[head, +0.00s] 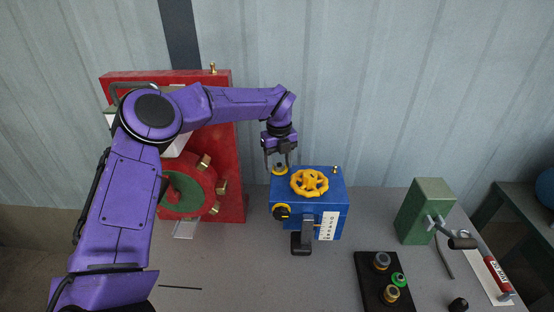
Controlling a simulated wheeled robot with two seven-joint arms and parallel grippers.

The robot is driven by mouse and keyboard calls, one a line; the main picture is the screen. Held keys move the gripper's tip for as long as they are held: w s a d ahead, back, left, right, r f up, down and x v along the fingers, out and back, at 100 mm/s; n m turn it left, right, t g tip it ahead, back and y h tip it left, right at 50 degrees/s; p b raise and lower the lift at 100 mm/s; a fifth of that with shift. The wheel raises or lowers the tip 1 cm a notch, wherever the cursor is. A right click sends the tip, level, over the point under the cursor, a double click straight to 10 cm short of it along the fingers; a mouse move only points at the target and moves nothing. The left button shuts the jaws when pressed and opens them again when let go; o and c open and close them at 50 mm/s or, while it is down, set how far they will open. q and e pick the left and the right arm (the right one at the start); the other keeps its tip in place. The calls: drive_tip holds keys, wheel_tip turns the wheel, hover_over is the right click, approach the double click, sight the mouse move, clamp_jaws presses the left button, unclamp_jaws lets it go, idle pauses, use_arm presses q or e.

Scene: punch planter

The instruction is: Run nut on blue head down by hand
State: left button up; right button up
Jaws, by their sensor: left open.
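The blue head (280,192) is a box on the grey table, with a yellow handwheel (310,183) on its top. A small yellow and dark round piece (279,171), which looks like the nut, sits at the back left corner of the top. My left gripper (278,164) points down right over this piece, its fingers open and apart on the two sides. I cannot tell whether the fingers touch it. The thread under it is hidden. My right gripper is not in view.
A small brass stud (335,170) stands at the back right of the blue head. A red machine (238,150) stands at the left, partly behind my arm. A black tray (370,270) with several round parts lies at front right. A green block (426,205) with a crank stands farther right.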

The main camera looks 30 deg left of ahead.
use_arm(q)
drive_tip(key=c, duration=1.1)
drive_tip(key=shift+o, duration=0.2)
drive_tip(key=shift+m, duration=2.1)
drive_tip(key=o, duration=1.1)
drive_tip(key=shift+c, duration=0.2)
